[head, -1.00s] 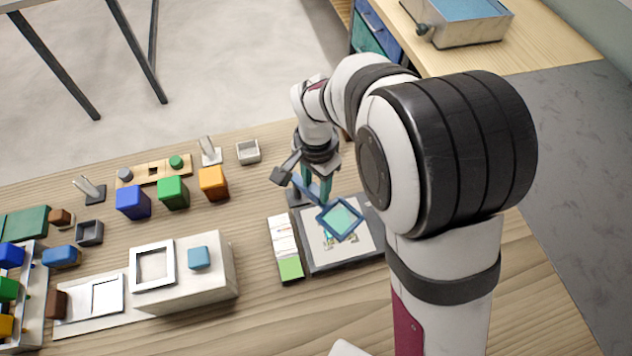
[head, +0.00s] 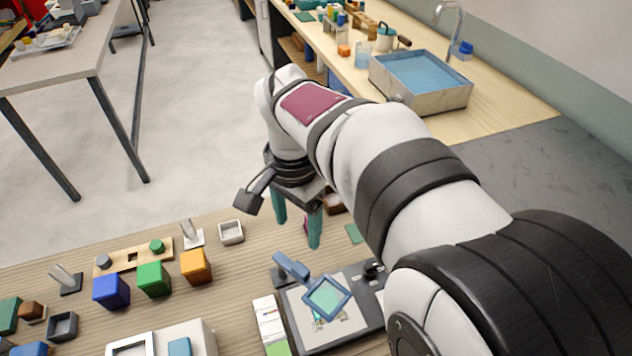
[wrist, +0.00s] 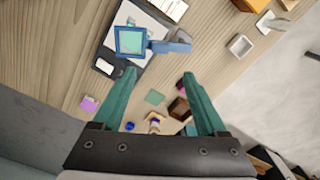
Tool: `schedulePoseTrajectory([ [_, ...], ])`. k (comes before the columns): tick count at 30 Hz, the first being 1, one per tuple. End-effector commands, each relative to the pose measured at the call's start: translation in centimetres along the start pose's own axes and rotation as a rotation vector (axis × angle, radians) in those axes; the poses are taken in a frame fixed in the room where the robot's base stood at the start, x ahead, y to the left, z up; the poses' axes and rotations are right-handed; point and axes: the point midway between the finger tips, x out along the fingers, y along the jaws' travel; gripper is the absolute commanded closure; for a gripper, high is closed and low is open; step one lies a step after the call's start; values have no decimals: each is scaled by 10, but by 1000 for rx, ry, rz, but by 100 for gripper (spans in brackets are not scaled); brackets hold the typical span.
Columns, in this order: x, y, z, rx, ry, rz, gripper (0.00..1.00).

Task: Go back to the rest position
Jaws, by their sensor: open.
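My gripper (head: 297,225) is open and empty, with its green fingers pointing down. It hangs above the back edge of the wooden table, behind the blue square-framed magnifier (head: 326,297). In the wrist view, my gripper (wrist: 160,90) has its two fingers wide apart with nothing between the tips. There the magnifier (wrist: 131,41) lies beyond the fingertips, apart from them, over the dark-edged board. Part of the table is hidden behind my arm in the head view.
Blue (head: 111,291), green (head: 154,279) and orange (head: 196,266) blocks stand on the left. A small grey open box (head: 231,232) is near the back edge. A counter with a sink (head: 420,80) stands behind.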

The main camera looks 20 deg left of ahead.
Motion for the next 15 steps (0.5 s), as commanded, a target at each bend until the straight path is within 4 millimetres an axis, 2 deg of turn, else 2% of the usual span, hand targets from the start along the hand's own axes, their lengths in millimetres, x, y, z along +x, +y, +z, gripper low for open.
schedulePoseTrajectory([
  [3, -16, 0, 0, 0, 0, -1, 25],
  [6, -22, 0, 0, 0, -1, 1, 25],
  [15, -22, 0, 0, 0, -1, 1, 25],
])
